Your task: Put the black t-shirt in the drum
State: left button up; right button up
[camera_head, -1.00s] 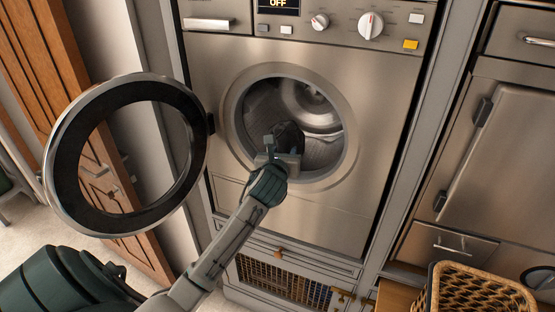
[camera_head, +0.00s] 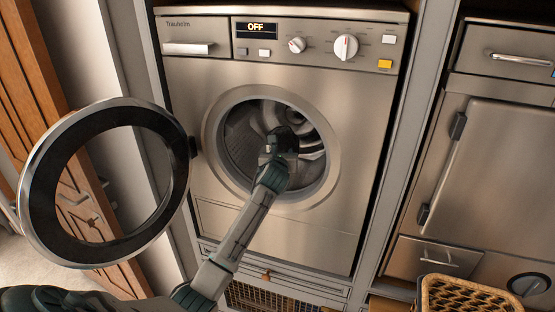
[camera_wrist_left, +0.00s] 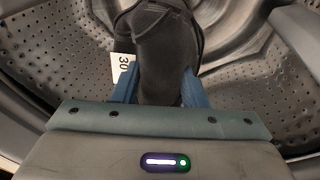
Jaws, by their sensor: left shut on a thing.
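The black t-shirt (camera_wrist_left: 165,45) is bunched between the two blue fingers of my left gripper (camera_wrist_left: 160,88) in the left wrist view. A white tag marked 30 sticks out on its left side. My left gripper (camera_head: 282,142) reaches through the round door opening in the head view, shut on the black cloth. The perforated metal drum (camera_head: 240,140) lies around and behind the cloth; it also fills the left wrist view (camera_wrist_left: 75,60). Whether the cloth touches the drum wall I cannot tell. My right gripper is out of view.
The washer's round door (camera_head: 45,150) stands open at the left. The washer display (camera_head: 257,28) reads OFF. A wicker basket (camera_head: 470,292) is at the lower right, by metal cabinets (camera_head: 490,170).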

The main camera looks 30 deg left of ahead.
pick_arm(q)
jog(key=w+d+b+x, duration=0.1)
jog(key=b+x, duration=0.3)
jog(key=x, duration=0.8)
jog(key=shift+w+d+r, duration=0.15)
jog(key=shift+w+d, duration=0.25)
jog(key=shift+d, duration=0.1)
jog(key=o, duration=1.4)
jog(key=shift+c, duration=0.2)
jog(key=shift+s, duration=0.1)
jog(key=b+v, duration=0.3)
jog(key=v, duration=0.7)
jog(key=shift+s+d, duration=0.15)
jog(key=shift+s, duration=0.2)
